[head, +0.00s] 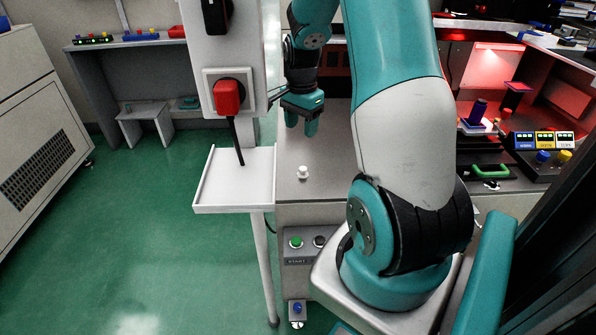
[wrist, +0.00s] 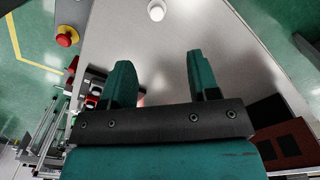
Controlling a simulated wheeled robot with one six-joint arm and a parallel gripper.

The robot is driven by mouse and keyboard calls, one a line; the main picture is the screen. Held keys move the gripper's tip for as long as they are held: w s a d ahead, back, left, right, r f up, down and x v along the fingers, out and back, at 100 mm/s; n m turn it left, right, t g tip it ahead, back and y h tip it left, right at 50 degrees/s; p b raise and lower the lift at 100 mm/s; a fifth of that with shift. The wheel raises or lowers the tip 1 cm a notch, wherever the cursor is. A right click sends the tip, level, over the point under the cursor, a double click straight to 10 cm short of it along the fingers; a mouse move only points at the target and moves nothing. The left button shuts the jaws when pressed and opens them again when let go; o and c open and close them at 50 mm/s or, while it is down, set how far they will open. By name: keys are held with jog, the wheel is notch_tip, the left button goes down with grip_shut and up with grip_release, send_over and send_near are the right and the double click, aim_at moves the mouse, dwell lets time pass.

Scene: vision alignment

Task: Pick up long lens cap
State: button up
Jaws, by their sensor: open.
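A small white cap-like piece (head: 303,173), which may be the long lens cap, stands on the grey table top (head: 325,150) near its left front part. It also shows at the top of the wrist view (wrist: 156,11), beyond my fingertips. My gripper (head: 302,122) hangs over the table, behind the white piece in the head view. In the wrist view my gripper (wrist: 160,70) has its two teal fingers spread wide, with only bare table between them. The fingers do not touch the white piece.
A red-lit machine bay (head: 495,70) lies to the right, with a green handle (head: 490,171). The table around the white piece is clear.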

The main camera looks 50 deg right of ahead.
send_over(303, 168)
notch_tip(303, 168, down, 8)
jog(key=shift+w+d+r+b, duration=0.1)
jog(key=shift+w+b, duration=0.05)
jog(key=shift+b, duration=0.15)
notch_tip(303, 168, down, 6)
jog(key=shift+r, duration=0.15)
jog(key=shift+c, duration=0.2)
jog(key=c, duration=1)
